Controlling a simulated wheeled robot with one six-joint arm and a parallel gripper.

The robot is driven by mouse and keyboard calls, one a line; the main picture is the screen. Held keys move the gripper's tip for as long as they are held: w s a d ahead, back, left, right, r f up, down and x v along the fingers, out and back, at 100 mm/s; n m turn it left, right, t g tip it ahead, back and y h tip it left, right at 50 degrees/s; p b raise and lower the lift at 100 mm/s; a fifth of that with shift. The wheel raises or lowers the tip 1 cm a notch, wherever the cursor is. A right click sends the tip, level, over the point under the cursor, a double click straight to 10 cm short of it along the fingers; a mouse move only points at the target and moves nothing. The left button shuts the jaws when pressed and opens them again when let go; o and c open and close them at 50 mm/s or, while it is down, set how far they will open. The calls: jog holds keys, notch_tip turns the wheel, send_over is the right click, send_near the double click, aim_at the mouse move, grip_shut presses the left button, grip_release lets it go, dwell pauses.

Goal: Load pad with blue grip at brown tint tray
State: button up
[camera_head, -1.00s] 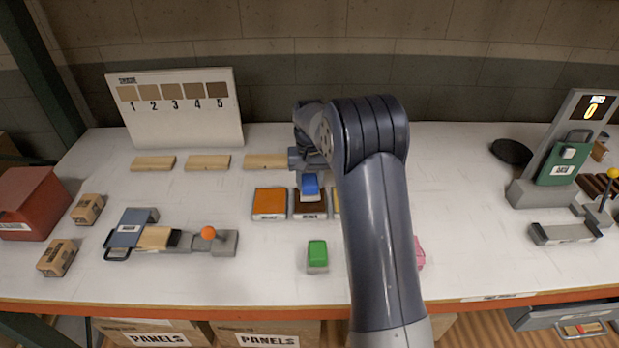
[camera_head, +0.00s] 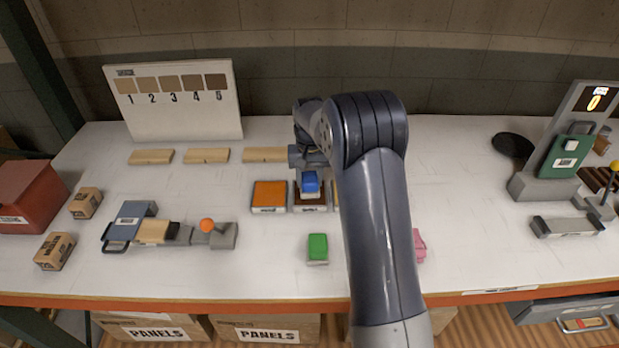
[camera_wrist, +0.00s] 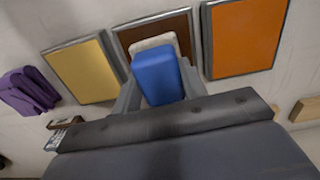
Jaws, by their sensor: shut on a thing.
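The pad with the blue grip (camera_head: 310,182) is held in my gripper (camera_head: 311,173), over the brown tint tray (camera_head: 309,209). In the wrist view the blue grip (camera_wrist: 158,76) sits between my fingers (camera_wrist: 155,95), with the pale pad (camera_wrist: 153,43) showing beyond it. The brown tray (camera_wrist: 128,36) lies behind the pad in that view, its brown surface partly covered. I cannot tell whether the pad touches the tint. The orange tray (camera_head: 269,196) is to the left in the head view, and the yellow tray (camera_wrist: 83,68) is mostly hidden there by my arm.
A block with a green grip (camera_head: 318,247) stands in front of the trays. A pink item (camera_head: 419,245) is partly behind my arm. A purple item (camera_wrist: 28,91) lies beyond the yellow tray. A clamp fixture (camera_head: 170,230) stands left. Wooden strips (camera_head: 207,155) lie behind.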

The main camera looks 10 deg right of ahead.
aim_at(310, 177)
jog(key=shift+f, duration=0.55)
dwell(1.2)
jog(key=shift+r+p, duration=2.35)
jog(key=shift+r, duration=1.25)
jog(key=shift+f, duration=0.1)
